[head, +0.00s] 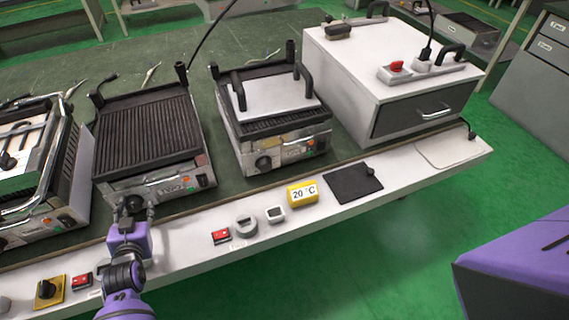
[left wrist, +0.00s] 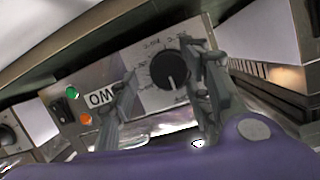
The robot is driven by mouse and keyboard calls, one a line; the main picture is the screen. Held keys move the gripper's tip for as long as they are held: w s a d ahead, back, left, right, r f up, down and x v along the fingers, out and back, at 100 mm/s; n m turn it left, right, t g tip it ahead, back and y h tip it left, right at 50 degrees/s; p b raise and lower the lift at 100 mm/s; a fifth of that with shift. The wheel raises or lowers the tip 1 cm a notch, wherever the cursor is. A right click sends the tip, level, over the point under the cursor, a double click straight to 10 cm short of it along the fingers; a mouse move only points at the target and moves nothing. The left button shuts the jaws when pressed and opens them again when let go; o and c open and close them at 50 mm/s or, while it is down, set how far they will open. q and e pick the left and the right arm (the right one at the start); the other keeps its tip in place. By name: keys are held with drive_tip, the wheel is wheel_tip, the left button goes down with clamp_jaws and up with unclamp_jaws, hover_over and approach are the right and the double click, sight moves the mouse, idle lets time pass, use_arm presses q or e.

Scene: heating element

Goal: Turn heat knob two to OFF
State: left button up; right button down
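The black round heat knob (left wrist: 170,70) sits on a silver dial plate with small number marks, on the front panel of the second grill (head: 150,135). I cannot read which mark the knob points to. My left gripper (head: 130,207) is in front of that panel and hides the knob in the head view. In the left wrist view its two fingers (left wrist: 163,72) are spread, one on each side of the knob, with gaps beside it. I cannot tell how far the fingertips are from the panel. My right gripper is not in view.
A third grill (head: 270,110) with its own knob stands to the right, and a white drawer box (head: 385,65) beyond it. Another grill (head: 40,165) stands close on the left. A yellow 20 °C display (head: 303,193) and red switches (head: 221,236) line the table front.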

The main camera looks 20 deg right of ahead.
use_arm(q)
drive_tip(key=shift+s+a+f, duration=0.1)
drive_tip(key=shift+a+f, duration=0.05)
drive_tip(key=shift+f, duration=0.05)
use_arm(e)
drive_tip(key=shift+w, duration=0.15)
use_arm(q)
drive_tip(key=shift+r, duration=0.1)
drive_tip(key=v, duration=1.2)
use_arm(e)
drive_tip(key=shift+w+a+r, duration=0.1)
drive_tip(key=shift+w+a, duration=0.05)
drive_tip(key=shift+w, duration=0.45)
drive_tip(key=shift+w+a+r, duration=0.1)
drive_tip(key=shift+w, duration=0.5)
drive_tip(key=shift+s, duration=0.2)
